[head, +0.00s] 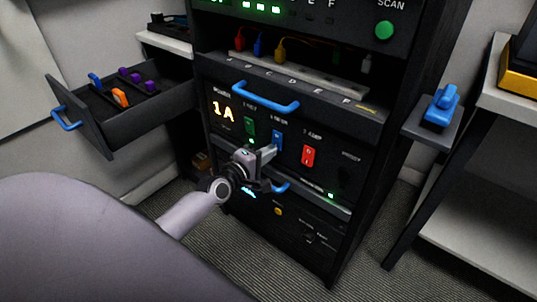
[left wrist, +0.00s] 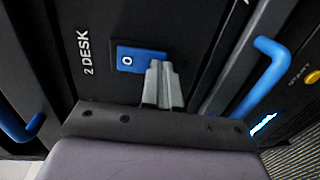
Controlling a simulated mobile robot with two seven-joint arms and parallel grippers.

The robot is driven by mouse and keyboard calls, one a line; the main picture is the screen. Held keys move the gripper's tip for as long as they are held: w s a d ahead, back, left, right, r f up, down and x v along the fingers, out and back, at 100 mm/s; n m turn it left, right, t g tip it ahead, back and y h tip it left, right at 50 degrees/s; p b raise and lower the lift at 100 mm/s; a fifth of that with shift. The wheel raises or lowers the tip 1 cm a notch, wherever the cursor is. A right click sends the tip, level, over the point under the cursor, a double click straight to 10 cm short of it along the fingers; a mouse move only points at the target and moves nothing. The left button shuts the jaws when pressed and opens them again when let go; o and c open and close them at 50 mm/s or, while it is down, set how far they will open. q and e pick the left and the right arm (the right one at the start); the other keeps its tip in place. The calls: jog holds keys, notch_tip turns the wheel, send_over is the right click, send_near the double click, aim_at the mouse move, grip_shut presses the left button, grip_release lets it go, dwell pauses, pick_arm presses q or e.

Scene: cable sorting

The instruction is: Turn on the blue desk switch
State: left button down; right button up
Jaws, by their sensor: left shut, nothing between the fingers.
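The blue desk switch (head: 278,136) is on the black rack panel, between a green switch (head: 249,128) and a red switch (head: 308,155). In the left wrist view the blue switch (left wrist: 127,60) shows a white "O" at its left end, beside the label "2 DESK". My left gripper (head: 270,151) is shut and empty, right at the switch. In the left wrist view its closed fingertips (left wrist: 160,70) overlap the switch's right end and hide it. I cannot tell whether they touch it. My right gripper is not in view.
A blue handle (head: 265,95) juts out above the switches, and another blue handle (head: 281,187) is below. An open drawer (head: 125,118) with coloured plugs sticks out at left. A blue object (head: 441,105) sits on a small side shelf at right.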

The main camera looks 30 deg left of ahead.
pick_arm(q)
jog(key=shift+w, duration=0.25)
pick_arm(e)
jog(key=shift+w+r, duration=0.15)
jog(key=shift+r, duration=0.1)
pick_arm(q)
jog(key=shift+w+f, duration=0.1)
jog(key=shift+w, duration=0.1)
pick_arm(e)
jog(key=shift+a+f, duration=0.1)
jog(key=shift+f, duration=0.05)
pick_arm(q)
jog(key=shift+s, duration=0.1)
